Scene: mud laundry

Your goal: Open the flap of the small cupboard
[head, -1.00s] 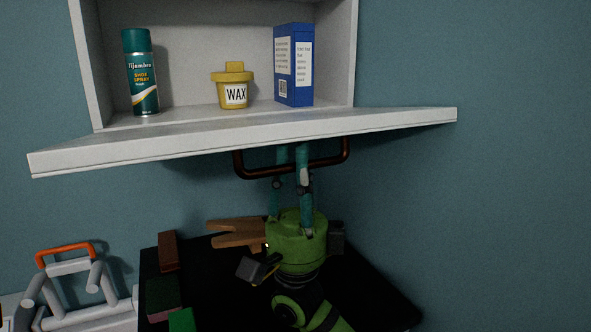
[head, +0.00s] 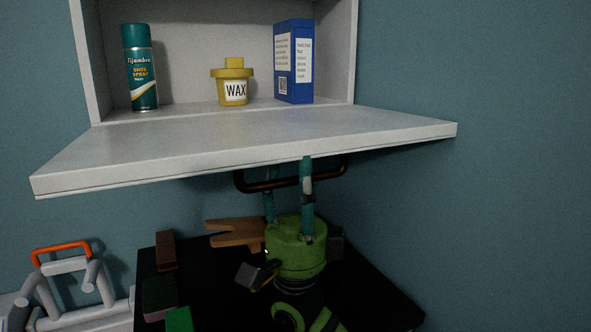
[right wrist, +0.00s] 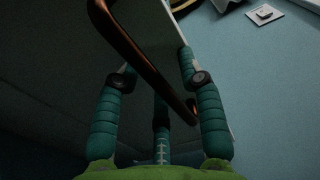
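The small cupboard (head: 355,50) hangs on the wall in the head view. Its flap (head: 250,140) is folded down, nearly level and sloping slightly toward me, with the inside showing. A dark copper-brown bar handle (head: 262,185) hangs under the flap's front; it also crosses the right wrist view (right wrist: 135,50). My right gripper (head: 288,175), green with teal fingers, reaches up from below at the handle. In the right wrist view its fingers (right wrist: 160,95) stand apart with the bar passing between them, not closed on it. The fingertips are partly hidden by the flap. My left gripper is not in view.
A spray can (head: 140,70), a yellow wax tub (head: 232,85) and a blue box (head: 293,62) stand inside the cupboard. Below are a black surface (head: 210,290) with brushes and a wooden piece (head: 235,233), and a grey rack (head: 75,290) at left. Right side is bare wall.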

